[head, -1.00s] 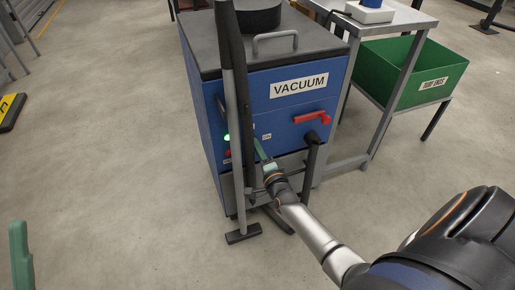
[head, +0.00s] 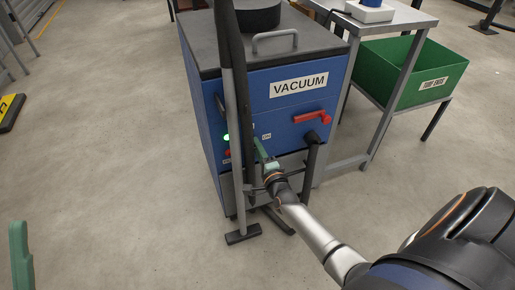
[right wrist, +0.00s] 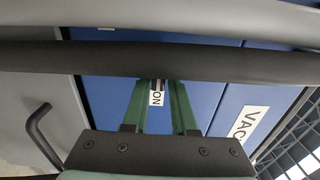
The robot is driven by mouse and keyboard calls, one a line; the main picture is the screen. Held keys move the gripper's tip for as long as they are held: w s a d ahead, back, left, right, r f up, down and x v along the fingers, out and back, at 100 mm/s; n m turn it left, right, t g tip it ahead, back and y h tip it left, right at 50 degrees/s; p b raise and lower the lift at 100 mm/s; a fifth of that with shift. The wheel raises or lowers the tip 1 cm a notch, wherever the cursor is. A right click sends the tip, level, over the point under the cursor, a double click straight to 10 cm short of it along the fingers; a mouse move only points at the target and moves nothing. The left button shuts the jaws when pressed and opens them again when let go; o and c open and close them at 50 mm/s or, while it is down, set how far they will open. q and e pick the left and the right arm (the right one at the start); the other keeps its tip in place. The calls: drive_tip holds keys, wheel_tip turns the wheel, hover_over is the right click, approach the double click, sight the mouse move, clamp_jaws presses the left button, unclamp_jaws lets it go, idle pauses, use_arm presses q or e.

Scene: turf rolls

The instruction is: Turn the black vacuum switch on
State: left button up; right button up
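The blue vacuum cabinet (head: 290,115) stands ahead in the head view, with a VACUUM label on its front. My right gripper (head: 260,148) is at this front, beside a small ON label (head: 267,137) and partly behind the upright tubes. In the right wrist view its two green fingers (right wrist: 159,90) are apart, with the ON label (right wrist: 156,99) seen between them. A small dark piece, perhaps the black switch (right wrist: 158,84), shows above that label; the black tube hides the rest. I cannot tell whether the fingers touch it. One green finger of my left gripper (head: 20,255) shows at lower left.
A black tube (head: 246,90) and a grey tube (head: 232,110) stand upright before the cabinet. A red handle (head: 311,117) sits on its front, and a green light (head: 227,137) glows. A green bin (head: 410,70) and grey table stand right.

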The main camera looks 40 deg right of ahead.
drive_tip(key=o, duration=0.3)
drive_tip(key=shift+f, duration=0.1)
drive_tip(key=shift+o, duration=0.2)
use_arm(q)
drive_tip(key=shift+w+a+r+n+y+p, duration=0.15)
drive_tip(key=shift+w+n+y+p, duration=0.35)
drive_tip(key=shift+y+p, duration=0.3)
drive_tip(key=shift+w+a+r+n+y+p, duration=0.15)
drive_tip(key=shift+w+n+y+p, duration=0.25)
drive_tip(key=shift+w+y+p, duration=0.4)
use_arm(e)
drive_tip(key=v, duration=1.2)
drive_tip(key=shift+s, duration=0.3)
use_arm(q)
drive_tip(key=shift+s, duration=0.25)
